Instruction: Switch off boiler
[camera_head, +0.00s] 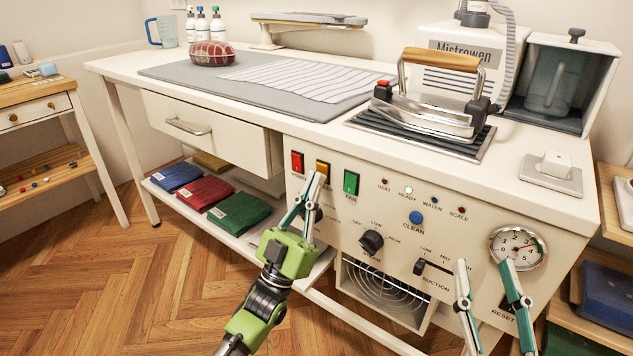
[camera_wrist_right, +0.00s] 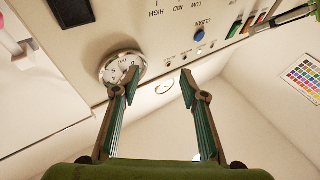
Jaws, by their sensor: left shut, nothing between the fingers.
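The boiler switch (camera_head: 323,167) is the orange rocker on the front panel of the ironing station, between the red power switch (camera_head: 297,162) and the green fan switch (camera_head: 351,182). Its label and lower edge are hidden by my left gripper (camera_head: 317,175). That gripper is shut and empty, its fingertips at the lower part of the orange switch; I cannot tell whether they touch. My right gripper (camera_head: 485,263) is open and empty in front of the panel's right side, near the pressure gauge (camera_head: 517,247). The right wrist view shows its spread fingers (camera_wrist_right: 158,77) beside the gauge (camera_wrist_right: 121,69).
Indicator lamps, a blue clean button (camera_head: 416,217), a black steam knob (camera_head: 371,241) and a suction slider (camera_head: 420,267) share the panel. A steam iron (camera_head: 425,115) rests on its pad above. Folded cloths (camera_head: 205,194) lie on the lower shelf at left. Floor at left is clear.

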